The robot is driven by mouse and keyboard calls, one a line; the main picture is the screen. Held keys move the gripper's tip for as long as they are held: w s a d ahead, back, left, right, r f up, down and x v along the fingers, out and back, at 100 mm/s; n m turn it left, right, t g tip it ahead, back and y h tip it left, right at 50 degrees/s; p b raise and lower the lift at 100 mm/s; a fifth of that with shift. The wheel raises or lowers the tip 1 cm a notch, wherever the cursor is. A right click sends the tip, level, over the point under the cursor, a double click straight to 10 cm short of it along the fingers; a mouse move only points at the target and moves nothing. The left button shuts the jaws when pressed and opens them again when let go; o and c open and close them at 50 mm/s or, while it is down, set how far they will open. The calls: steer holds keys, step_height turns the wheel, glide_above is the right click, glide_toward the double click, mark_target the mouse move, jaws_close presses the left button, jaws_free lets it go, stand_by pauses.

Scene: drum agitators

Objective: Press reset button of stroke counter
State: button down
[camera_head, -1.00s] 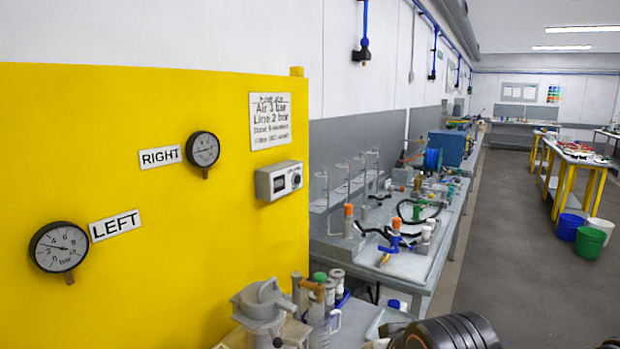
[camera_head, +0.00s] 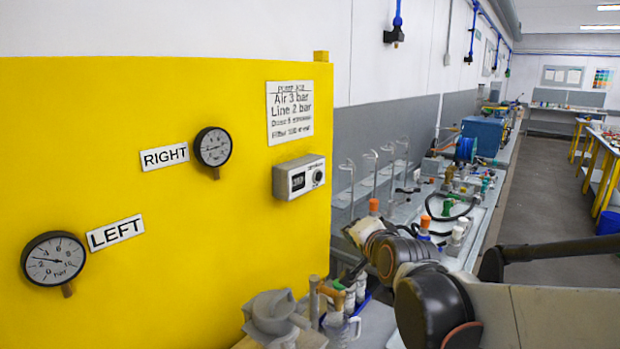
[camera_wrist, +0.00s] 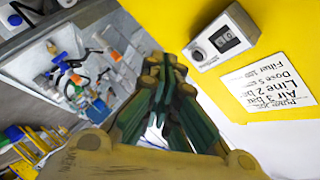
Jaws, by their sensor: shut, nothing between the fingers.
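The stroke counter (camera_head: 299,177) is a small grey-white box on the yellow panel, below a printed notice. Its front has a dark digit display (camera_head: 298,181) and a round dark button (camera_head: 318,177) to the display's right. In the wrist view the stroke counter (camera_wrist: 223,38) appears turned over, at the upper right, with the round button (camera_wrist: 198,55) at its left end. My gripper (camera_wrist: 165,68) is shut and empty, pointing between the panel and the bench. It is apart from the counter, which lies to its right in the wrist view.
The yellow panel (camera_head: 110,170) carries a left gauge (camera_head: 53,259), a right gauge (camera_head: 213,146) and the notice (camera_head: 290,112). A grey clamp-like part (camera_head: 275,315) and containers stand below the counter. A cluttered bench (camera_head: 470,235) runs behind my arm. The space before the counter is clear.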

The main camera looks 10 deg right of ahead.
steer(key=w+d+r+m+t+h+p, duration=0.1)
steer(key=w+r+m+t, duration=0.2)
steer(key=w+m, duration=0.4)
steer(key=shift+w+d+t, duration=0.15)
steer(key=shift+w+t, duration=0.35)
steer(key=shift+w, duration=1.35)
